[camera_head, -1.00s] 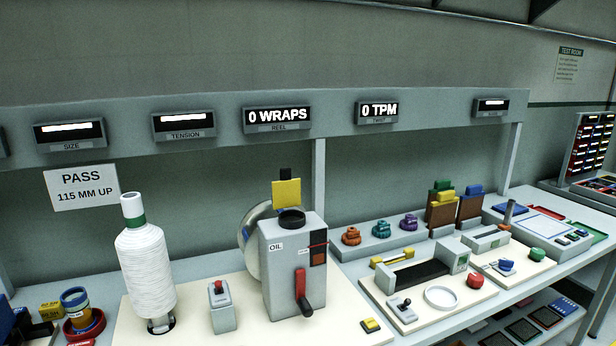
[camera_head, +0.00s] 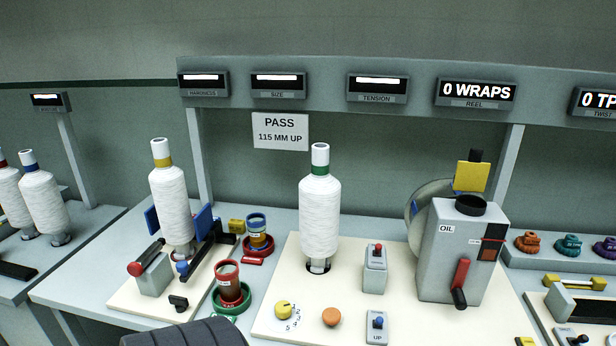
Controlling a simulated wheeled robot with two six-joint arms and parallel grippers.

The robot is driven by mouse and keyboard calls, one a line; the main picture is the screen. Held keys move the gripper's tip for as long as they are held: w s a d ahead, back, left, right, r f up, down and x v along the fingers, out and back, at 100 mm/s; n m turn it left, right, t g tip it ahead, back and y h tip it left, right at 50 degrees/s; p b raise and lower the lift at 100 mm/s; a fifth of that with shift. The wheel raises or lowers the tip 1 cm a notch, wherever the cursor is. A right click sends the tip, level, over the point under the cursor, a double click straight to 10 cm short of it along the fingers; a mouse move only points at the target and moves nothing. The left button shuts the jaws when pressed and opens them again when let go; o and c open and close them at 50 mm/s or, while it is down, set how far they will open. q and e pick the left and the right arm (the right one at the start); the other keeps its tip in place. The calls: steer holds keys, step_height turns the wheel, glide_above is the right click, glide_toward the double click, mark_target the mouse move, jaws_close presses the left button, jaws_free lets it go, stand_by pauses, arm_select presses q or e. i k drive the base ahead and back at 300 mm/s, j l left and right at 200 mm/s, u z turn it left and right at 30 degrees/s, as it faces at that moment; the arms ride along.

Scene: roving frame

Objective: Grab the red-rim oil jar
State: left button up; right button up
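The red-rim oil jar (camera_head: 230,286) stands upright left of centre, with brown contents and a red band near its base. It sits in a green round holder (camera_head: 240,309) near the front edge of the table. A similar jar with a blue rim (camera_head: 258,232) stands behind it in a red holder (camera_head: 260,251). Neither of my grippers can be made out in the head view. A dark ribbed shape, which may be part of my arm, shows at the bottom edge just in front of the red-rim jar.
A yellow-necked spool (camera_head: 172,205) on a board with a red-ended lever stands left of the jar. A green-necked spool (camera_head: 319,225), a yellow knob (camera_head: 283,309) and an orange knob (camera_head: 331,316) are to its right. The grey OIL machine (camera_head: 446,252) stands farther right.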

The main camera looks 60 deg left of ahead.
mark_target(226, 271)
steer(key=u, duration=2.45)
